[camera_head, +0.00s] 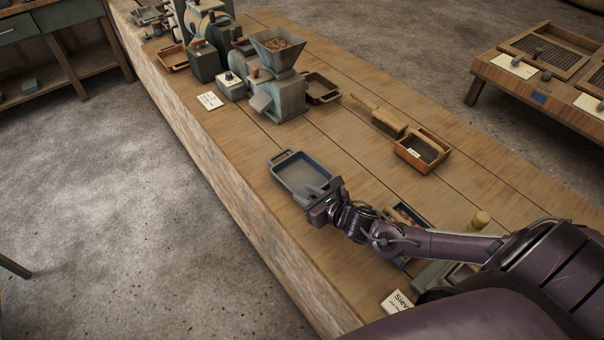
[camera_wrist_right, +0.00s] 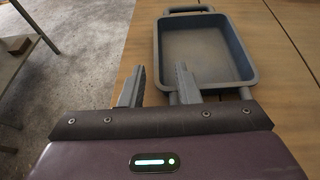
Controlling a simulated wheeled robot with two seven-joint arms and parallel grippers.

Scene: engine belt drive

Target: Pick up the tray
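The blue-grey rectangular tray (camera_head: 292,171) lies flat and empty on the wooden workbench, with a loop handle at each short end. My right gripper (camera_head: 322,191) is low at its near end. In the right wrist view the tray (camera_wrist_right: 207,50) is ahead and to the right of the gripper (camera_wrist_right: 158,80). Its fingers are apart with nothing between them. The right finger is by the near handle, partly hiding it; I cannot tell whether they touch. My left gripper is not in view.
A grey hopper machine (camera_head: 279,82) stands farther back on the workbench (camera_head: 215,160), with a small dark tray (camera_head: 320,90) beside it. A brush (camera_head: 380,115) and an orange-rimmed box (camera_head: 422,150) lie to the right. Bench surface around the tray's far end is clear.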

